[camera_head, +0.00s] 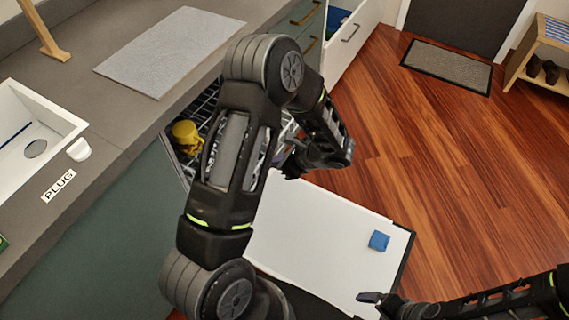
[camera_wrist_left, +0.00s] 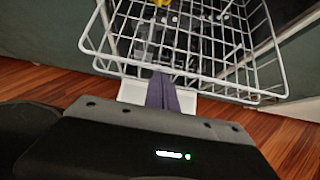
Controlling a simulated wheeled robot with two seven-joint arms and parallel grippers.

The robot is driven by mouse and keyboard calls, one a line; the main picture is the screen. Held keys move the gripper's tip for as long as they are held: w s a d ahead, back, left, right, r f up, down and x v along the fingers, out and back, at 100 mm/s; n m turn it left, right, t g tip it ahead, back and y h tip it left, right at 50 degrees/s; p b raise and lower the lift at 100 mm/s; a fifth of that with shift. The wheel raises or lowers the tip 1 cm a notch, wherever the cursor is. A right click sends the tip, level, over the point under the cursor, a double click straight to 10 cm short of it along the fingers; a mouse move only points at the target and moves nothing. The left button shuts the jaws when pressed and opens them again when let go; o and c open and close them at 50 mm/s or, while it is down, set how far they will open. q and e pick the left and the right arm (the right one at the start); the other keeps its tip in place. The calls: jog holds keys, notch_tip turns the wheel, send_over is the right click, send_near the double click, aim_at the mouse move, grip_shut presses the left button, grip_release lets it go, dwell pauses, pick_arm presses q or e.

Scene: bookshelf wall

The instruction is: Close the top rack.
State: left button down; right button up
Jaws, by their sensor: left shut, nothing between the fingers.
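The white wire rack (camera_wrist_left: 215,82) is pulled out of the dishwasher in the left wrist view, and part of it shows behind my left arm in the head view (camera_head: 207,103). A yellow mug (camera_head: 186,134) sits in it. My left gripper (camera_head: 293,160) is by the rack's front side; in the left wrist view its purple fingers (camera_wrist_left: 163,92) are shut and empty, close against the front wires. Whether they touch is unclear. My right gripper (camera_head: 372,298) is low over the near edge of the door, partly seen.
The white dishwasher door (camera_head: 310,235) lies open and low, with a blue block (camera_head: 379,240) on it. The counter (camera_head: 120,110) with a grey mat (camera_head: 170,50) and sink (camera_head: 35,125) is on the left. An open white drawer (camera_head: 350,40) is behind. The wooden floor at right is free.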

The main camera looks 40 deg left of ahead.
pick_arm(q)
jog(key=shift+a, duration=0.25)
jog(key=s+a, duration=0.1)
jog(key=a, duration=0.6)
jog(key=a+b, duration=0.1)
jog(key=a, duration=0.6)
jog(key=s+a+b, duration=0.1)
jog(key=a, duration=0.7)
jog(key=shift+s+a, duration=0.1)
jog(key=shift+s, duration=0.2)
jog(key=shift+a, duration=0.3)
pick_arm(e)
notch_tip(320, 180, down, 3)
jog(key=shift+r, duration=0.2)
pick_arm(q)
jog(key=shift+s+a+r, duration=0.1)
pick_arm(e)
jog(key=shift+d, duration=0.1)
pick_arm(q)
jog(key=shift+d, duration=0.35)
jog(key=d, duration=0.3)
jog(key=w+d, duration=0.1)
jog(key=shift+d+r, duration=0.25)
jog(key=shift+r, duration=0.05)
jog(key=v, duration=0.9)
pick_arm(e)
jog(key=shift+s+d+r, duration=0.5)
jog(key=shift+s+d, duration=0.15)
jog(key=shift+d, duration=0.05)
